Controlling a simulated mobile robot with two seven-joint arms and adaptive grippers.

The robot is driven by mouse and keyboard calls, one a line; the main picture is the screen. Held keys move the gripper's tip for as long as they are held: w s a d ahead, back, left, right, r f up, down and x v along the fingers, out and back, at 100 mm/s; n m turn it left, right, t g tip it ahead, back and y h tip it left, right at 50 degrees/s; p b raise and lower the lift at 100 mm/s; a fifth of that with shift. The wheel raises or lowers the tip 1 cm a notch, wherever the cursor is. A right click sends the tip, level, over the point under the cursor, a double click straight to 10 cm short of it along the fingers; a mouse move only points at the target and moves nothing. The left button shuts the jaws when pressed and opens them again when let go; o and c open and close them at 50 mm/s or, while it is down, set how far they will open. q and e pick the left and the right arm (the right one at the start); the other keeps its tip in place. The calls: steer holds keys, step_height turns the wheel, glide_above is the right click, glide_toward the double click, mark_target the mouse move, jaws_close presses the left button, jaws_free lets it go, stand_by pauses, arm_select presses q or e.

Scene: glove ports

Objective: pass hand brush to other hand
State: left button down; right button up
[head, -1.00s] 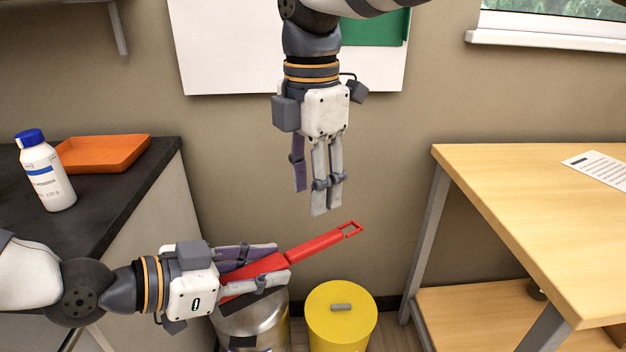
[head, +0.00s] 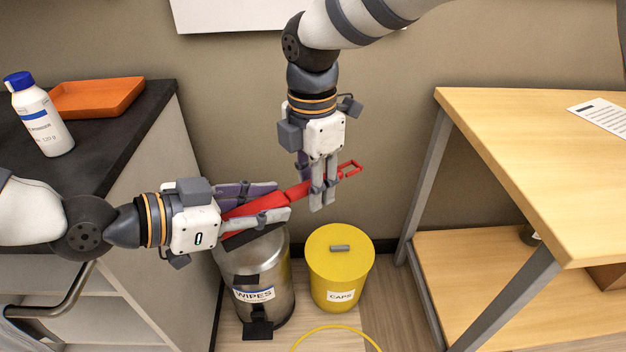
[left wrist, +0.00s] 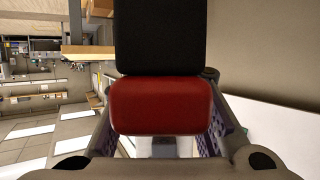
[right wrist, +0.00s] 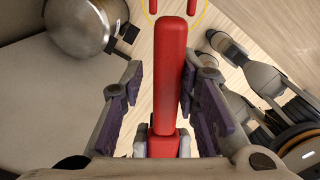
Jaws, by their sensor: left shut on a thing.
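The hand brush has a red body (head: 262,205) and a red handle (head: 299,190) ending in an open loop. My left gripper (head: 262,203) is shut on the brush body and holds it over the bins, handle tilted up to the right. The left wrist view shows the red body (left wrist: 160,105) between the fingers, with a dark part above it. My right gripper (head: 316,183) points down at the handle. In the right wrist view the handle (right wrist: 170,75) runs between its spread fingers, near the right finger, with a gap on the left.
A metal bin (head: 262,265) labelled WIPES and a yellow bin (head: 340,270) labelled CAPS stand below. A dark counter (head: 120,135) at left bears a white bottle (head: 42,120) and an orange tray (head: 97,98). A wooden table (head: 530,150) is at right.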

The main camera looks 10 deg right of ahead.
jaws_close()
arm_select(q)
steer(key=c, duration=1.2)
jaws_free()
